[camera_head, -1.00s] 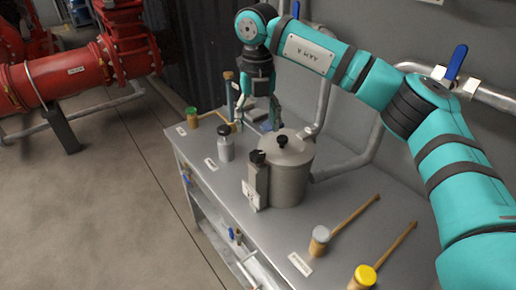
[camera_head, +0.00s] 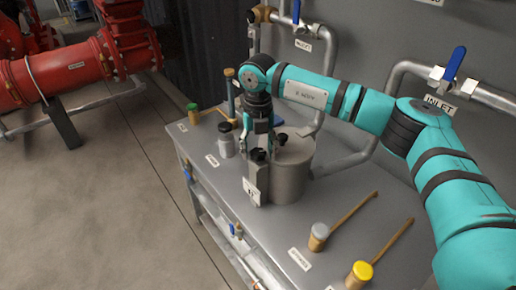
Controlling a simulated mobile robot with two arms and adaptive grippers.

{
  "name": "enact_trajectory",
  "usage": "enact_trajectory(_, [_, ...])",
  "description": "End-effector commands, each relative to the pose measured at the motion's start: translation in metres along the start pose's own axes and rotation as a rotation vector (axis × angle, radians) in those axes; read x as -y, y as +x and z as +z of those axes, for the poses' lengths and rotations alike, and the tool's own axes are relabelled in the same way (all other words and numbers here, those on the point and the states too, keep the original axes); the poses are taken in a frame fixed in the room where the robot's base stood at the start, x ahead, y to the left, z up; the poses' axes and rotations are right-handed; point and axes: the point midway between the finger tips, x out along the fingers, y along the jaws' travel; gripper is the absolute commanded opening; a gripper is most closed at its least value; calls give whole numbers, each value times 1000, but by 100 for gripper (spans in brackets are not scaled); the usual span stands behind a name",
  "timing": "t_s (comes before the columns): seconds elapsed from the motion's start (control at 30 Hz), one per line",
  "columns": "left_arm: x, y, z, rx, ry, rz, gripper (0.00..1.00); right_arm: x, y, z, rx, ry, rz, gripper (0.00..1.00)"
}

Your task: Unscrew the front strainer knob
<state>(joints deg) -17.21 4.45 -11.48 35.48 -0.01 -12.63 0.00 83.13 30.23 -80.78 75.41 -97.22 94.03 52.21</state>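The strainer is a grey metal pot (camera_head: 290,180) with a lid, standing on the grey workbench. A narrower upright block with a white label (camera_head: 254,190) adjoins its front left. A dark front knob (camera_head: 258,155) sits on top of this block, and a second dark knob (camera_head: 282,139) sits on the lid. My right gripper (camera_head: 258,150) points down right above the front knob, with a finger on each side of it. Whether the fingers touch the knob is too small to tell. My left gripper is out of view.
Two mallets, one with a grey head (camera_head: 319,236) and one with a yellow head (camera_head: 360,274), lie on the workbench at the front right. Pipes run along the wall behind.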

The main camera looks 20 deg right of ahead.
Motion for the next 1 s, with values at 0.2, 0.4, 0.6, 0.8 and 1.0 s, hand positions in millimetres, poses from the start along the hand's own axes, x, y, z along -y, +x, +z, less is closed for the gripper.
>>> enact_trajectory(0.2, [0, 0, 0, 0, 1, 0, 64, 0, 0, 0, 0, 0, 0, 23])
enact_trajectory(0.4, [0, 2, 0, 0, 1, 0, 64, 0, 0, 0, 0, -12, 0, 9])
enact_trajectory(0.6, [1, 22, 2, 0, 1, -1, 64, 0, 4, 0, 1, -217, 1, 9])
enact_trajectory(0.8, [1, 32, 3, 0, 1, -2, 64, 0, 2, 0, 1, -443, 1, 9])
enact_trajectory(1.0, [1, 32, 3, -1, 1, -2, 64, 0, 0, 0, 0, -504, 0, 9])
